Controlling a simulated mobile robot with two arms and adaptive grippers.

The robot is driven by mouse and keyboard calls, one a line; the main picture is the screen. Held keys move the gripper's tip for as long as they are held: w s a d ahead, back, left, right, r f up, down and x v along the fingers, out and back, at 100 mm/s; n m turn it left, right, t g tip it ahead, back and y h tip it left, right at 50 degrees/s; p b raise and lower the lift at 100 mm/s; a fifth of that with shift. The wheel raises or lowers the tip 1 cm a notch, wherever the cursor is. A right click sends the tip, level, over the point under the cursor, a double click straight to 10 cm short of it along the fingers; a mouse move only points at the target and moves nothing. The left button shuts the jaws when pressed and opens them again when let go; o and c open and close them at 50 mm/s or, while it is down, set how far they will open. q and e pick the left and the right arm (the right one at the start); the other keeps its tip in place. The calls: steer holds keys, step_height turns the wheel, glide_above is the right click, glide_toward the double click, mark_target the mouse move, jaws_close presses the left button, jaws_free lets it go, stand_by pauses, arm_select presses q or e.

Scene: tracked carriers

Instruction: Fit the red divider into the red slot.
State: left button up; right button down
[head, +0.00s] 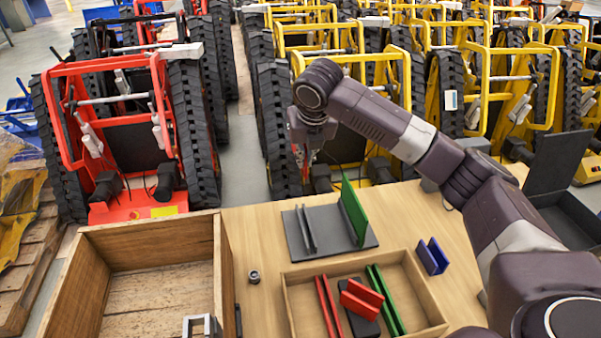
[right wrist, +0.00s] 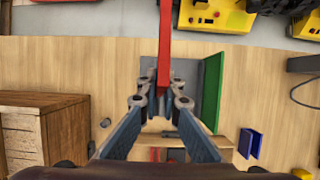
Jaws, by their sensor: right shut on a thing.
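My right gripper (head: 308,150) hangs above the far edge of the table. In the right wrist view it (right wrist: 162,98) is shut on the red divider (right wrist: 165,45), a thin bar seen nearly edge-on. In the head view the divider is mostly hidden by the gripper. Below is a grey base plate (head: 345,233) with a pair of grey upright strips (head: 306,229) and a standing green panel (head: 353,210). Paired red strips (head: 328,305) lie in a shallow wooden tray (head: 436,312); I cannot tell whether they are the red slot. My left gripper is not in view.
The tray also holds a red piece (head: 361,299) on a dark block and green strips (head: 385,300). A blue paired piece (head: 432,256) lies to its right. A wooden crate (head: 222,270) stands left, with a small dark ring (head: 254,277) beside it. Tracked carriers stand behind.

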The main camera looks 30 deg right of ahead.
steer(key=shift+a+r, duration=0.1)
steer(key=shift+r, duration=0.5)
steer(key=s+a+f+m+g+h, duration=0.25)
steer(key=s+a+m+g, duration=0.25)
steer(key=s+a+m, duration=0.85)
steer(key=s+d+m+g+y, duration=0.2)
steer(key=s+m, duration=1)
steer(key=m, duration=0.7)
steer(key=shift+s+f+m+g+y, duration=0.25)
steer(key=shift+f+m+g+y, duration=0.1)
steer(key=shift+g+y, duration=0.6)
steer(key=shift+d, duration=0.1)
